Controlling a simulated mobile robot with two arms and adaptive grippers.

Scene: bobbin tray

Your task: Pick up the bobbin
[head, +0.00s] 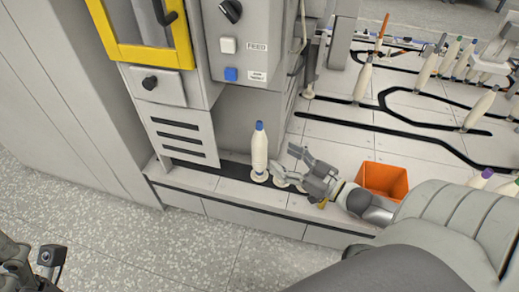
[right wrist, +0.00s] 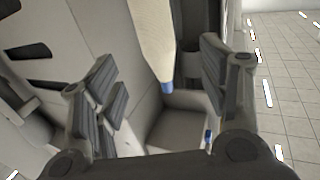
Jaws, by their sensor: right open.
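The bobbin (head: 260,150) is cream-white with a blue top. It stands upright on a round peg base on the light ledge below the machine panel in the head view. My right gripper (head: 284,160) is open just to the right of it, its fingers pointing at the bobbin and apart from it. In the right wrist view the bobbin (right wrist: 152,42) hangs into the picture, blue end down, between the spread fingers of the right gripper (right wrist: 160,85). Part of my left gripper (head: 18,262) shows dark at the lower left edge; its fingers cannot be made out.
An orange bin (head: 382,181) sits right of my right gripper. Grey machine panel (head: 246,50) with knob and buttons rises behind the bobbin. Several more bobbins stand on the black-tracked white surface at the upper right. Speckled floor (head: 110,225) in front is clear.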

